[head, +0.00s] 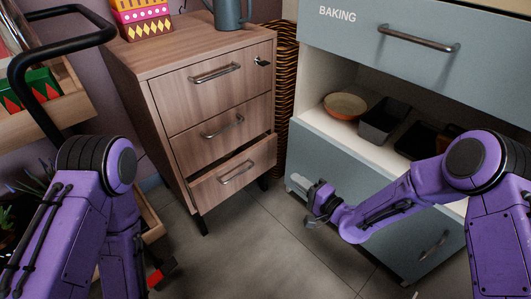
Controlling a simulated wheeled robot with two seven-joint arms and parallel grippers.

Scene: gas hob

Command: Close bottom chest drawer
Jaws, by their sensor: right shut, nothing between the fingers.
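A wooden chest (164,119) with three drawers stands left of centre. Its bottom drawer (205,189) is pulled out a little, with a dark gap above its front. The bottom drawer's metal handle (237,172) is in view. The top drawer (197,94) and the middle drawer (195,143) look shut. My right gripper (312,219) is shut and empty, low to the right of the bottom drawer and apart from it. My left arm shows at the left edge, but its gripper is not clearly in view.
A grey-blue cabinet (352,30) marked BAKING stands to the right, with pans on its open shelf (352,94). A wicker basket (286,90) stands between chest and cabinet. A black-framed cart (63,105) is at left. Tiled floor (262,239) is clear in front.

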